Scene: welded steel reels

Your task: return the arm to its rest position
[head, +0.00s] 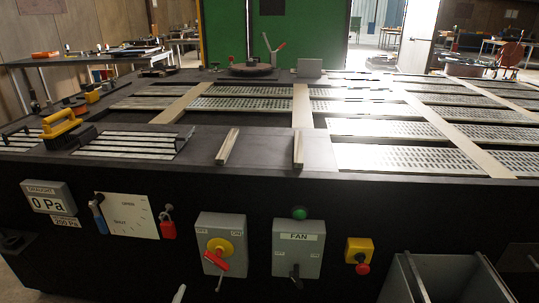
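Neither of my grippers shows in the head view, and no arm of mine can be made out, so their pose and what they hold are hidden. In front of me stands a large black bench (130,180) with slatted metal grates (400,157) set in its top. On its front face are a draught gauge box (49,197) reading 0 Pa, an open/shut lever plate (129,215), a grey switch box with a red handle (219,245), a fan switch box (299,249) and a yellow box with a red button (358,251).
A yellow-handled tool (63,127) lies at the left. A grey open-topped bin (445,280) stands low at the front right. A pale rod end (179,294) shows at the bottom edge.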

